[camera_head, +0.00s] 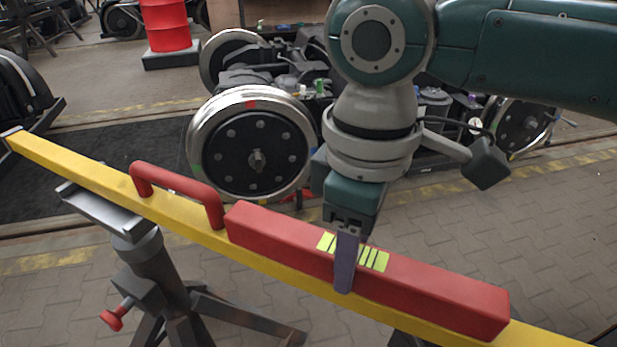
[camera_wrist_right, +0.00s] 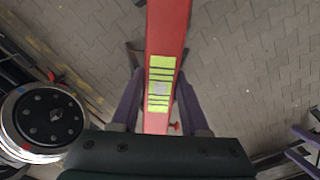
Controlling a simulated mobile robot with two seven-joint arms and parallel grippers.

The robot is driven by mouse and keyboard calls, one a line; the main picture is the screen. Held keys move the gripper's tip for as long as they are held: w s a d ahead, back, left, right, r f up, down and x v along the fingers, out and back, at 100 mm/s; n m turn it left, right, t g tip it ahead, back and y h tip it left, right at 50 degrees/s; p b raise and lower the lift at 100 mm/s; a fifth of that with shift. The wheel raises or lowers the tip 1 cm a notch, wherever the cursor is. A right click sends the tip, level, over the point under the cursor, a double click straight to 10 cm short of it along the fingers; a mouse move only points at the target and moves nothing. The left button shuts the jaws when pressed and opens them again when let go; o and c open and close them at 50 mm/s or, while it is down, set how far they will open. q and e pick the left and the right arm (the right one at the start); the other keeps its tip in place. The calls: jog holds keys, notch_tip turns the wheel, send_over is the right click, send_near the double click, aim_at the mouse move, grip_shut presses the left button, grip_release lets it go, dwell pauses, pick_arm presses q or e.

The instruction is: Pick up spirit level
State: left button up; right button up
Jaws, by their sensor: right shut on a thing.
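The spirit level is a long yellow bar (camera_head: 80,172) with a red handle and a long red block (camera_head: 440,287) that carries yellow-green marked windows. It runs slanting from the far left to the lower right in the head view. My right gripper (camera_head: 345,275) is shut on the red block at the windows, with a purple finger down its near side. The wrist view shows the red block (camera_wrist_right: 168,30) between both purple fingers (camera_wrist_right: 160,105).
A grey stand (camera_head: 150,262) with a red knob is under the bar at left; I cannot tell whether they touch. Behind are a bogie with steel wheels (camera_head: 252,150) and a red drum (camera_head: 166,25). Paved floor lies open at the right.

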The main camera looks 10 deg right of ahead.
grip_shut()
dwell(0.4)
